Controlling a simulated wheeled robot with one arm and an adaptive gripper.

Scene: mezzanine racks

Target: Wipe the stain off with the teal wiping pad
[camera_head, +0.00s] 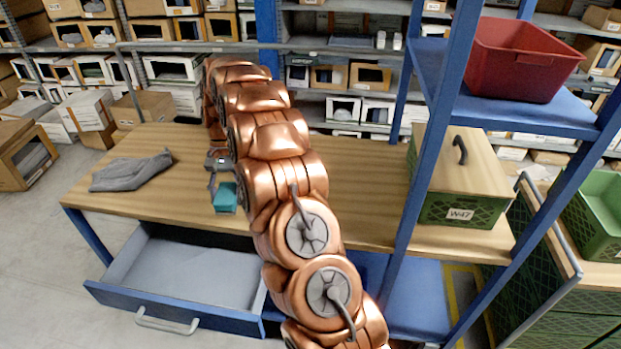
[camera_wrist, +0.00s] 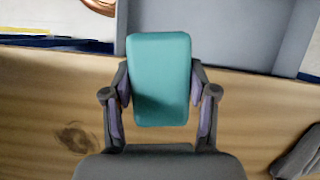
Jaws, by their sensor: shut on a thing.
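The teal wiping pad (camera_wrist: 159,80) is held between the two fingers of my gripper (camera_wrist: 160,92) in the wrist view. In the head view the pad (camera_head: 225,197) hangs from my gripper (camera_head: 222,178) over the front part of the wooden table (camera_head: 370,205). A dark, roundish stain (camera_wrist: 75,137) is on the wood in the wrist view, to the left of the pad and apart from it. In the head view the stain does not show; my copper arm covers part of the tabletop. I cannot tell whether the pad touches the wood.
A grey cloth (camera_head: 130,172) lies on the table's left part. An open, empty blue drawer (camera_head: 190,278) juts out below the front edge. A lidded green crate (camera_head: 458,185) labelled W47 stands at right, under a shelf with a red bin (camera_head: 515,65).

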